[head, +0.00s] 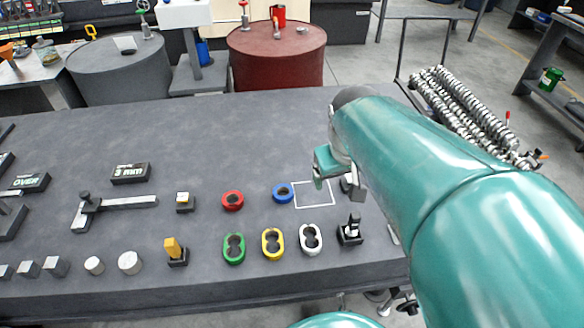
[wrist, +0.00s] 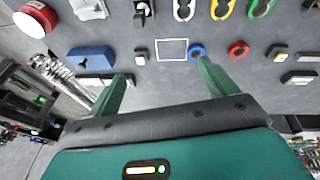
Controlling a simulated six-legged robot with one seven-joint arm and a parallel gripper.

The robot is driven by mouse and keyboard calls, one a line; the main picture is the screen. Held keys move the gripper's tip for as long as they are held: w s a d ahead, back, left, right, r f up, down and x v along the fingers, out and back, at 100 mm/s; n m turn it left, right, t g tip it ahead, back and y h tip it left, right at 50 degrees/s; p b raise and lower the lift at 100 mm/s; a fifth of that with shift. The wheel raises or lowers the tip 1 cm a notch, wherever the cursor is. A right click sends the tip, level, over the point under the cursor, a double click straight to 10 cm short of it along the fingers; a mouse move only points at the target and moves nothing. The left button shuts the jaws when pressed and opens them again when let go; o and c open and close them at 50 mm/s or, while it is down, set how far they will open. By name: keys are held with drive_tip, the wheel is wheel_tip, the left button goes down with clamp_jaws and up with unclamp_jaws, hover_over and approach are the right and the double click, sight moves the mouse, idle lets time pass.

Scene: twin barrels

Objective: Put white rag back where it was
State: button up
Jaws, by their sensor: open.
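A crumpled white piece that looks like the white rag (wrist: 88,9) lies at the top left of the wrist view, on the grey table. In the head view my arm mostly hides that area. My gripper (head: 338,182) is above the table by a white outlined square (head: 297,206), which looks empty. In the wrist view my gripper (wrist: 163,84) is open, with nothing between its fingers, and apart from the rag. A small pale flat piece (head: 124,44) lies on the grey barrel (head: 115,78); I cannot tell if it is cloth.
Blue (head: 282,193) and red (head: 232,201) rings and several oval links stand near the square. The red barrel (head: 276,68) stands behind the table. The table's back middle is clear.

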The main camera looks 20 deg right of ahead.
drive_tip(key=s+a+r+t+y, duration=0.1)
drive_tip(key=s+a, duration=0.1)
drive_tip(key=a, duration=0.3)
drive_tip(key=s+a+r+n+t+y, duration=0.1)
drive_tip(key=s+a+r, duration=0.1)
drive_tip(key=a, duration=0.3)
drive_tip(key=shift+s, duration=0.85)
